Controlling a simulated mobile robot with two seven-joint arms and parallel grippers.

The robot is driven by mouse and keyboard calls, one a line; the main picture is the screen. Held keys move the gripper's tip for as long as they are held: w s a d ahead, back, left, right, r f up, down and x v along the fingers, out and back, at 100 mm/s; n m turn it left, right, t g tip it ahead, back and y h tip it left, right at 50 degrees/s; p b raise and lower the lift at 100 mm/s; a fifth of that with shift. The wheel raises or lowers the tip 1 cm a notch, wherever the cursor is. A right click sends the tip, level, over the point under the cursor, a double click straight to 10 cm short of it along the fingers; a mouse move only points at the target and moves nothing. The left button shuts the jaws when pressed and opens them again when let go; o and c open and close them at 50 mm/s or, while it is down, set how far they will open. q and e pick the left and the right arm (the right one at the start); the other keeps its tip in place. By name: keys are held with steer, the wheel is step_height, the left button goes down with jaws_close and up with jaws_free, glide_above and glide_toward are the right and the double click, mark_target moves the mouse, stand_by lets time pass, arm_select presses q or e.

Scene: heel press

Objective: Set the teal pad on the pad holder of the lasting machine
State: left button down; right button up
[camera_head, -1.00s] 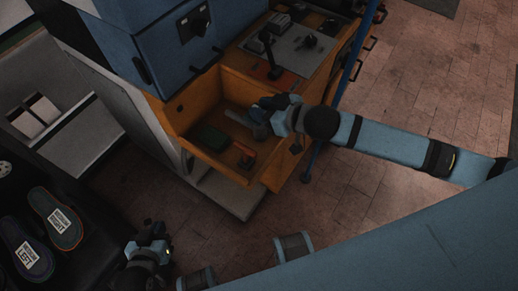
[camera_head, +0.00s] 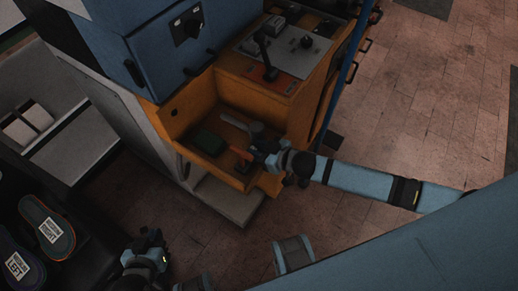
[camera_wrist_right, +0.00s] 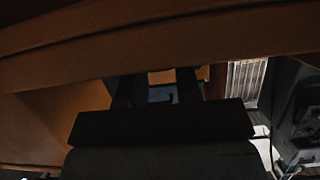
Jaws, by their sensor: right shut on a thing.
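My right gripper (camera_head: 252,157) is low at the front of the open orange bay of the blue machine, beside a small orange-red piece (camera_head: 240,156). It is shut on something. The right wrist view shows a dim blue-grey patch (camera_wrist_right: 160,95) between its dark fingers, which I take for the teal pad; most of it is hidden. A grey bar with a rounded end (camera_head: 236,123) stands in the bay, possibly the pad holder. A dark green block (camera_head: 209,143) lies in the bay's left part. My left gripper (camera_head: 147,245) is at the lower left, away from the machine; its fingers are unclear.
The bay's orange front wall (camera_head: 222,172) stands close to my right gripper. A control panel with a black lever (camera_head: 265,55) lies behind the bay. Shoe soles (camera_head: 48,230) lie on a dark surface at the left. The tiled floor (camera_head: 425,100) at the right is clear.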

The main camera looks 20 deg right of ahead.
steer(key=shift+f, duration=0.15)
steer(key=shift+f, duration=0.1)
steer(key=o, duration=1)
